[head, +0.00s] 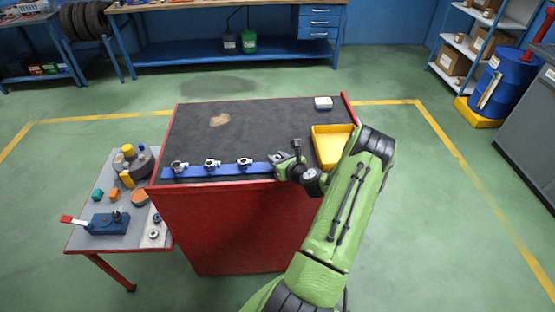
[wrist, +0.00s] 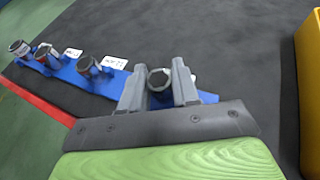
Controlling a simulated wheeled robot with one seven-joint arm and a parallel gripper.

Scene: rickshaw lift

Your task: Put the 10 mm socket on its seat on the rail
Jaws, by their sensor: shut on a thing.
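The blue rail (head: 228,172) lies along the front of the dark cart top. Three grey metal sockets stand on it: a left one (head: 180,166), a middle one (head: 212,164) and a right one (head: 245,163). My gripper (head: 285,158) is at the rail's right end. In the wrist view its fingers are shut on a grey socket (wrist: 159,79), which I take as the 10 mm socket; its size marking is not readable. The held socket is upright over the rail's end, with blue rail (wrist: 208,97) showing beside the fingers. Whether it touches its seat is hidden.
White labels (wrist: 114,62) sit beside the rail's sockets. A side table (head: 90,237) with several parts stands at left. The cart's back middle is clear.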

